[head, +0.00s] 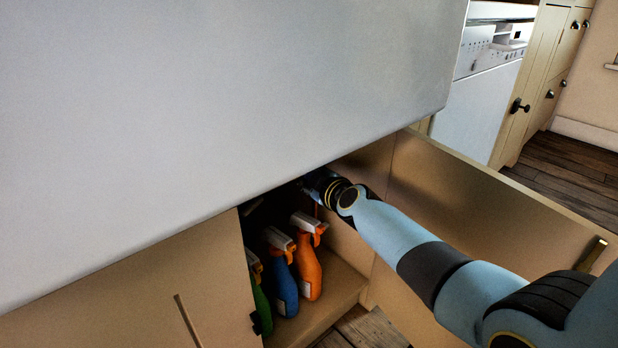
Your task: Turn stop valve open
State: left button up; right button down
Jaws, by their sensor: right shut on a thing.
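My right arm reaches into the open cupboard below the large white front. My right gripper (310,184) is at the dark upper back of the cupboard, just under the white front's lower edge. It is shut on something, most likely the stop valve. The fingertips and the valve are hidden by shadow and the edge above, so the valve's handle position cannot be seen. A thin pipe-like line seems to run down just below the gripper. My left gripper is out of view.
The white sink front (220,110) overhangs the opening. Spray bottles stand inside: orange (307,268), blue (283,285) and green (261,305). The right cupboard door (470,195) stands open beside my arm. The left door (140,290) shows at lower left. A white dishwasher (480,105) is behind.

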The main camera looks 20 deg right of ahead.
jog(key=shift+w+d+r+m, duration=0.3)
jog(key=shift+d+r, duration=0.15)
jog(key=shift+r, duration=0.1)
jog(key=shift+w+d+r+m+g+y, duration=0.1)
jog(key=shift+d+r+m+g+y, duration=0.1)
jog(key=shift+d+m+y, duration=0.15)
jog(key=shift+w+d+r+m+g+y, duration=0.1)
jog(key=shift+d+m+g+y, duration=0.15)
jog(key=shift+m, duration=0.2)
jog(key=shift+d, duration=0.15)
jog(key=shift+d+r+m+y+b, duration=0.15)
jog(key=shift+d+m+y+b, duration=0.15)
jog(key=shift+m, duration=0.3)
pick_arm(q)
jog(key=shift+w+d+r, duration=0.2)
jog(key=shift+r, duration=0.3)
pick_arm(e)
jog(key=shift+w+d+r+m+g+y, duration=0.15)
jog(key=shift+d+r+m+g+y, duration=0.05)
jog(key=shift+d+m+g+y, duration=0.1)
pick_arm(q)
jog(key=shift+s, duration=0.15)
pick_arm(e)
jog(key=c, duration=1.3)
grip_release()
jog(key=shift+f, duration=0.1)
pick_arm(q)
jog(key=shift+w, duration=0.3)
pick_arm(e)
jog(key=shift+a, duration=0.1)
